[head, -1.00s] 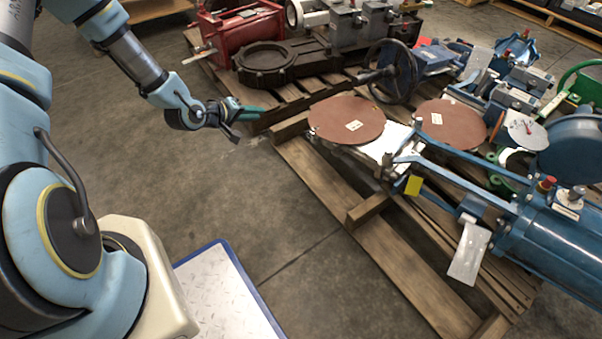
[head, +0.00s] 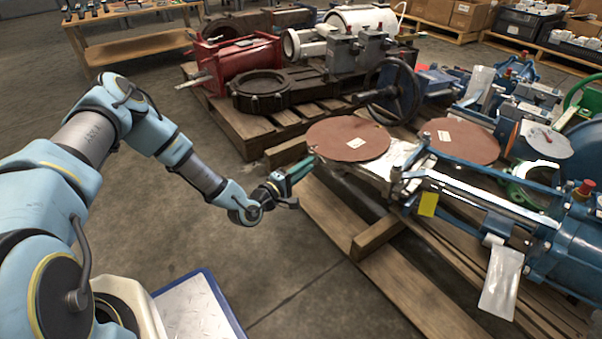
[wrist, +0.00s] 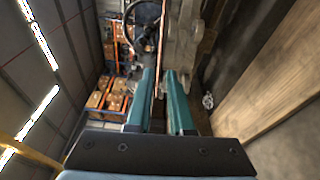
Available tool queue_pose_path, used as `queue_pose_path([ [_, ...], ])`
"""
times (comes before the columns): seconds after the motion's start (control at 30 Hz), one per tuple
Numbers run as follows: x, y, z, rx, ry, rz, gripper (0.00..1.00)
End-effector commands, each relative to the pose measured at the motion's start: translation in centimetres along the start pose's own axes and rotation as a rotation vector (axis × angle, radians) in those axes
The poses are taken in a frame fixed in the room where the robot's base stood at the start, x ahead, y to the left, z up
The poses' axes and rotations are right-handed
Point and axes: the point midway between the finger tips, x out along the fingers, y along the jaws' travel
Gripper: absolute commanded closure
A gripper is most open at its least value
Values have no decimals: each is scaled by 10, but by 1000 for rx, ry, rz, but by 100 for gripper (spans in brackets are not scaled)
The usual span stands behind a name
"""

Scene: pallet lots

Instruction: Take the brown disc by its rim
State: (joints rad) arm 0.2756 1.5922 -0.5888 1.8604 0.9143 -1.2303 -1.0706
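A flat reddish-brown disc (head: 347,138) with a small white label lies level on the near pallet, in the middle of the head view. In the wrist view the disc shows edge-on as a thin brown line (wrist: 159,55). My gripper (head: 305,163) has teal fingers and points at the disc's left, near rim. In the wrist view my gripper (wrist: 163,76) is open, and the rim appears in line with the gap between the fingers. I cannot tell whether either finger touches it. A second similar brown disc (head: 458,141) lies farther right.
Blue machinery (head: 500,200) with a yellow tag crowds the pallet right of the disc. A dark handwheel (head: 391,92) stands behind it. A pallet (head: 225,118) behind holds red and grey machines. Bare floor (head: 250,270) lies in front and left.

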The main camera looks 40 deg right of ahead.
Motion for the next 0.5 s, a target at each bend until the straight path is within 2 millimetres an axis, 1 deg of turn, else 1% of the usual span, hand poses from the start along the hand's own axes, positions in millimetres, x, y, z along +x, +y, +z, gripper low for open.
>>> queue_pose_path([
  [0.1,12,-2,0,2,-2,-1,80],
  [0.5,48,-2,0,1,-1,-1,80],
])
